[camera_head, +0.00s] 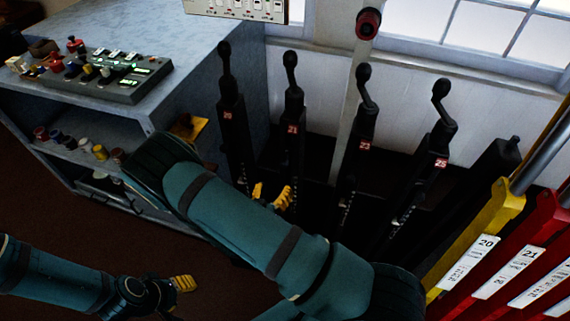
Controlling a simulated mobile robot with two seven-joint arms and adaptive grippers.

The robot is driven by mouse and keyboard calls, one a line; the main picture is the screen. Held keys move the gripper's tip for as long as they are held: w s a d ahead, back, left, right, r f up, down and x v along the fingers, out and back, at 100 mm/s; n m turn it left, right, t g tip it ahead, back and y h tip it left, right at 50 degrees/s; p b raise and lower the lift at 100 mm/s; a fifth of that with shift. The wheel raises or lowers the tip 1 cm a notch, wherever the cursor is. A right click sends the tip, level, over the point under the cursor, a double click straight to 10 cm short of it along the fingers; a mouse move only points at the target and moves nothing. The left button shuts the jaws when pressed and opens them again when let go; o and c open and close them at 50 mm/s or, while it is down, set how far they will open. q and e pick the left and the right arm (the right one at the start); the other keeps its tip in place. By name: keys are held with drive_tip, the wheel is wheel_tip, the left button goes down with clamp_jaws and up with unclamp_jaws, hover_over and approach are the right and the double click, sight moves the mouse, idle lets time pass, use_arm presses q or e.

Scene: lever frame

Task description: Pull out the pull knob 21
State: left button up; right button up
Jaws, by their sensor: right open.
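A tall black lever with a red 21 plate (292,129) stands in the row of levers, with a rounded black knob (290,59) at its top. A red lever at the right edge also bears a white plate marked 21 (518,258). I cannot tell a separate pull knob from these. My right gripper (271,196) is low by the lower part of the black 21 lever, well below its knob. Its two yellow fingertips are apart; my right arm hides the rest. My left gripper (181,284) is low at the left, away from the levers, its opening unclear.
Black levers marked 20 (228,115), 23 (365,144) and 25 (440,163) flank the 21 lever. A grey cabinet (205,55) with a control box (110,75) stands left. A yellow lever (485,225) is at right. A pale post (348,115) rises behind.

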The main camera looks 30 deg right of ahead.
sight(283, 166)
drive_tip(key=x, duration=1)
drive_tip(key=shift+w+a+b, duration=0.1)
drive_tip(key=shift+b, duration=0.25)
clamp_jaws()
